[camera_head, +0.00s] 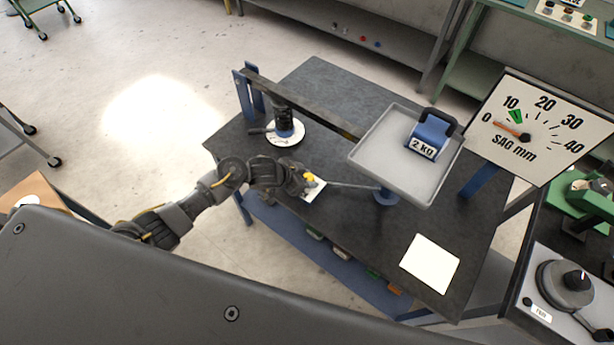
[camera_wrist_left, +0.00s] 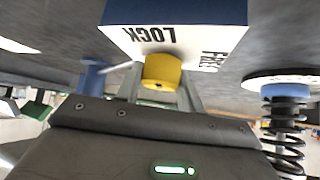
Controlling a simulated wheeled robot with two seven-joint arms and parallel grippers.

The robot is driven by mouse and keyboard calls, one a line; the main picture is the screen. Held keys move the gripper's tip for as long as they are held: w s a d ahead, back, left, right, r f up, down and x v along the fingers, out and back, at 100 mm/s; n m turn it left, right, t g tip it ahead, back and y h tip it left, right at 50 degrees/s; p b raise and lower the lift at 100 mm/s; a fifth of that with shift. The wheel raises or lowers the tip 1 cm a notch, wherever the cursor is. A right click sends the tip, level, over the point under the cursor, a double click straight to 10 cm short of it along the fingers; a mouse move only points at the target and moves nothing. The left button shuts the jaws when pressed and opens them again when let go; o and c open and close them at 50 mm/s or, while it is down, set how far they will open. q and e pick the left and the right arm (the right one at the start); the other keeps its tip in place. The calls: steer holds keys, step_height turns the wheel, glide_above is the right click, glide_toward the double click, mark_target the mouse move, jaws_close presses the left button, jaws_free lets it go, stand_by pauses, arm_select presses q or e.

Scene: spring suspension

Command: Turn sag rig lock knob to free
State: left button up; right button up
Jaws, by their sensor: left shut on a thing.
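The yellow lock knob (camera_head: 310,178) sits on the sag rig's white label plate (camera_head: 316,190) on the dark table. In the left wrist view the knob (camera_wrist_left: 162,72) stands in front of a white plate (camera_wrist_left: 205,48) marked LOCK and FREE. The knob lies below the word LOCK, with FREE to its right. My left gripper (camera_head: 302,182) reaches in from the left and is shut on the knob; in the wrist view its fingers are on both sides of it. The knob's pointer direction cannot be made out. My right gripper is not in view.
A grey tray (camera_head: 372,160) with a blue 2 kg weight (camera_head: 429,136) stands right of the knob. The sag gauge (camera_head: 541,123) has its red needle near the low end. A spring (camera_head: 283,120) stands on a white disc behind. A blank card (camera_head: 430,263) lies front right.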

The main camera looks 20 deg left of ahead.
arm_select(q)
steer(key=shift+w+a+m+g+h, duration=0.15)
steer(key=shift+m+g+h, duration=0.35)
steer(key=shift+m, duration=0.4)
steer(key=m+g+h+b, duration=0.1)
steer(key=m, duration=0.1)
steer(key=shift+f+m+g+b, duration=0.15)
steer(key=shift+m+g+b, duration=0.2)
steer(key=shift+m+g, duration=0.05)
steer(key=m+g+b, duration=0.3)
steer(key=m+b, duration=0.1)
steer(key=b, duration=0.3)
steer(key=m+g+b, duration=0.4)
steer(key=m+b, duration=0.1)
steer(key=b, duration=0.2)
steer(key=shift+f, duration=0.1)
steer(key=shift+r+m+g+y+b, duration=0.15)
steer(key=shift+m+g+b, duration=0.25)
steer(key=shift+m+b, duration=0.2)
steer(key=shift+r+m+g+y+b, duration=0.15)
steer(key=shift+m+g+b, duration=0.3)
steer(key=shift+b, duration=0.25)
steer(key=o, duration=0.9)
steer(key=shift+o, duration=0.4)
